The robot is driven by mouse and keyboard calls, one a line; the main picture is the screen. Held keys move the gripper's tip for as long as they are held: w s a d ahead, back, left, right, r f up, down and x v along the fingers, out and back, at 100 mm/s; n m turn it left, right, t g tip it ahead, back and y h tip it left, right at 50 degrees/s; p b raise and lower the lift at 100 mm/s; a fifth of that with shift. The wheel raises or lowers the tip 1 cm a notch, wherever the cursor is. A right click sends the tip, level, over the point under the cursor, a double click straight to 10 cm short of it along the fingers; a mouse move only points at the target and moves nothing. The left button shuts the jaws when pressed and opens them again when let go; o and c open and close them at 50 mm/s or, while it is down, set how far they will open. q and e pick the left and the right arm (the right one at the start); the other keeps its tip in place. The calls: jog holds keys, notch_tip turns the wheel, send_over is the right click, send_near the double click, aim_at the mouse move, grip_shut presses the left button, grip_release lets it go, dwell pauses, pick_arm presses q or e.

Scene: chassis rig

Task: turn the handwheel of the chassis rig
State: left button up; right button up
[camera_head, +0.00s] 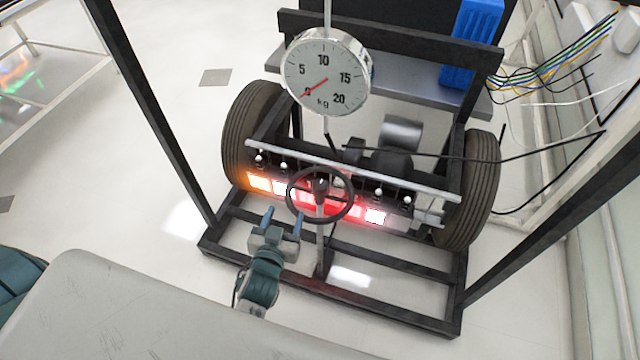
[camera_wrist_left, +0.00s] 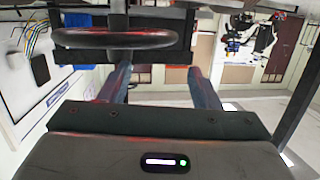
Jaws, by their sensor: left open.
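The dark handwheel (camera_head: 320,220) sits at the front middle of the chassis rig (camera_head: 390,263), on a post. My left gripper (camera_head: 283,216) is just in front and to the left of the wheel, its two blue-grey fingers pointing at the rig. The fingers are apart with nothing between them. In the left wrist view the wheel rim (camera_wrist_left: 115,40) shows nearly edge-on beyond the fingertips, mostly toward the left finger of that picture. The gripper (camera_wrist_left: 160,72) looks apart from the rim. My right gripper is in neither view.
A round kg dial (camera_head: 326,70) hangs above the rig. Tyres (camera_head: 250,135) stand at both sides, and lit red and orange lamps (camera_head: 260,183) glow behind the wheel. Black frame posts (camera_head: 150,110) rise left and right. Loose cables (camera_head: 560,70) hang at the right.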

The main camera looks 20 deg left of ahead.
pick_arm(q)
jog(key=m+t+h, duration=0.1)
jog(key=t+h, duration=0.1)
send_near(317, 191)
jog(key=shift+w, duration=0.95)
jog(key=w, duration=1)
jog(key=shift+d, duration=0.2)
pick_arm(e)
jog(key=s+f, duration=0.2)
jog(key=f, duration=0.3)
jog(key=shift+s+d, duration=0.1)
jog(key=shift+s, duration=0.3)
pick_arm(q)
grip_shut()
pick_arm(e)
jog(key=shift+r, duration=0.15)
